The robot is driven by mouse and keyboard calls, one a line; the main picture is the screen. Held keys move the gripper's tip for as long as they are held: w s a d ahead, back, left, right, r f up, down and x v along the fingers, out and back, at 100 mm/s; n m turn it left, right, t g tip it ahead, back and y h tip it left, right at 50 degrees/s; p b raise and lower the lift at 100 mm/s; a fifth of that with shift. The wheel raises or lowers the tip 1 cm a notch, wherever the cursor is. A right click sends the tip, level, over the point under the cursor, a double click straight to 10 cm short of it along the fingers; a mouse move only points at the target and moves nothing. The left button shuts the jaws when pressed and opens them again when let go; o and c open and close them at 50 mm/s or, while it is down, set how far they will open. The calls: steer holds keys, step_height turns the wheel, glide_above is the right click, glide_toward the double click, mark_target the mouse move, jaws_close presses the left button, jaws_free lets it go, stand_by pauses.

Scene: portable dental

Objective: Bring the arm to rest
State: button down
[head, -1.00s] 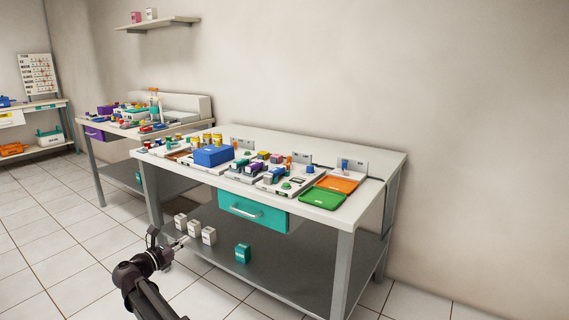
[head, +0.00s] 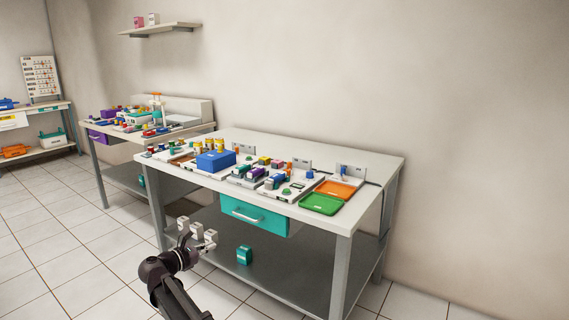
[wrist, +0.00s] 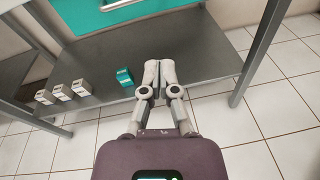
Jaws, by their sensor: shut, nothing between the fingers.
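My gripper (wrist: 159,72) is shut and empty in the wrist view, its two pale fingertips together above the front part of the table's lower shelf. In the head view my gripper (head: 205,245) is low at the front left of the table, in front of the lower shelf and below the tabletop. It overlaps the white boxes there. My dark arm reaches up to it from the bottom edge.
The near table (head: 370,165) holds a blue box (head: 215,160), a green tray (head: 321,204) and an orange tray (head: 340,189). Its teal drawer (head: 254,216) is shut. A teal box (wrist: 124,77) and white boxes (wrist: 62,92) stand on its lower shelf (wrist: 105,50). Tiled floor (wrist: 240,150) is clear.

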steer(key=s+d+r+m+g+y+p, duration=0.1)
steer(key=s+d+r+m+g+p, duration=0.2)
steer(key=d+p, duration=0.45)
steer(key=s+d+r+m+g+y+p, duration=0.15)
steer(key=d+m+g+p, duration=0.35)
steer(key=d, duration=0.6)
steer(key=s+d+r+m+g+p, duration=0.1)
steer(key=s+d+r+m+p, duration=0.3)
steer(key=d, duration=0.6)
steer(key=s+d+r+m+g+y+p, duration=0.3)
steer(key=s+d+r+m+y+p, duration=0.5)
steer(key=p, duration=1)
steer(key=s+d+r+m, duration=0.2)
steer(key=s+d+m, duration=0.2)
steer(key=s+m, duration=0.1)
steer(key=shift+s+r+m+g, duration=0.3)
steer(key=shift+r+m+g, duration=0.1)
steer(key=shift+m, duration=0.3)
